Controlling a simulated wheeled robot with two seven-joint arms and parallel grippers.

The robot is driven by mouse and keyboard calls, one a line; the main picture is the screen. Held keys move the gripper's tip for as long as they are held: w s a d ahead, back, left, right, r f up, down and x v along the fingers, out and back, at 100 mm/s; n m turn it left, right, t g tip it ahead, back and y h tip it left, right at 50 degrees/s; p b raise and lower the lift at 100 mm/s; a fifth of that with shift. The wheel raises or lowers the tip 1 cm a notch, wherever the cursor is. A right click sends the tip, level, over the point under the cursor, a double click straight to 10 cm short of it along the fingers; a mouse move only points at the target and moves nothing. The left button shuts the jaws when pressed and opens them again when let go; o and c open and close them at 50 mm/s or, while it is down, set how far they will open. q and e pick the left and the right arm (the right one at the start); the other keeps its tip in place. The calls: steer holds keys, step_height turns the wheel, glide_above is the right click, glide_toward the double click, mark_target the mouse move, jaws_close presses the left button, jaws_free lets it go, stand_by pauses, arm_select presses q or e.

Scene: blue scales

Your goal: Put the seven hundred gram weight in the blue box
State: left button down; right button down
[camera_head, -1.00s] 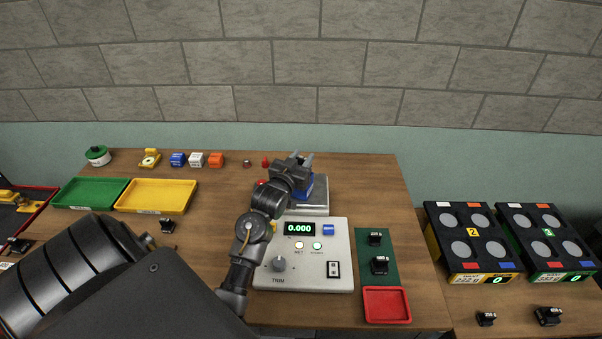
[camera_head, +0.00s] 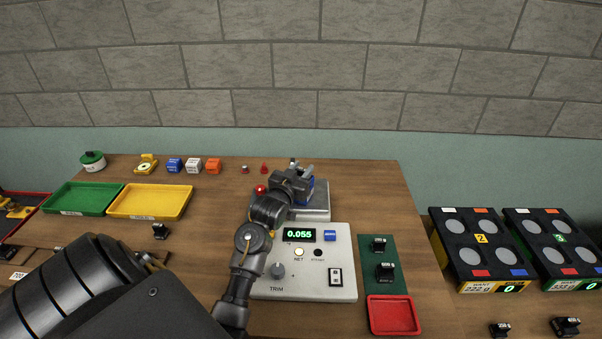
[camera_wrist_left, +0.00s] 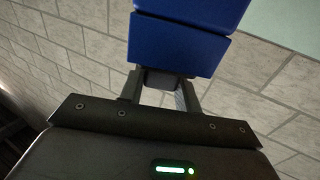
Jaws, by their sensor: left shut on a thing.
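My left gripper (camera_head: 306,172) is over the pan of the scale (camera_head: 317,212), its jaws shut. In the left wrist view, a small dark grey piece (camera_wrist_left: 160,78) shows between the fingers; what it belongs to is unclear. A blue box-like thing (camera_wrist_left: 172,42) fills the top, directly beyond the fingers, hiding their tips. In the head view a blue patch (camera_head: 305,192) shows beneath the gripper at the pan, mostly hidden. The scale's display (camera_head: 299,235) reads 0.055. I cannot tell which weight is the seven hundred gram one. My right gripper is not in view.
Green (camera_head: 82,197) and yellow (camera_head: 150,201) trays lie at the left. Blue (camera_head: 174,165), white (camera_head: 193,166) and orange (camera_head: 213,166) blocks stand behind. Black weights (camera_head: 385,271) sit on a green mat by a red tray (camera_head: 394,315). Two four-pad units (camera_head: 480,254) stand right.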

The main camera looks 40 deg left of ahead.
arm_select(q)
steer(key=shift+f, duration=0.1)
steer(key=c, duration=1)
jaws_free()
steer(key=shift+r, duration=0.2)
steer(key=b+v, duration=0.3)
steer(key=v, duration=0.9)
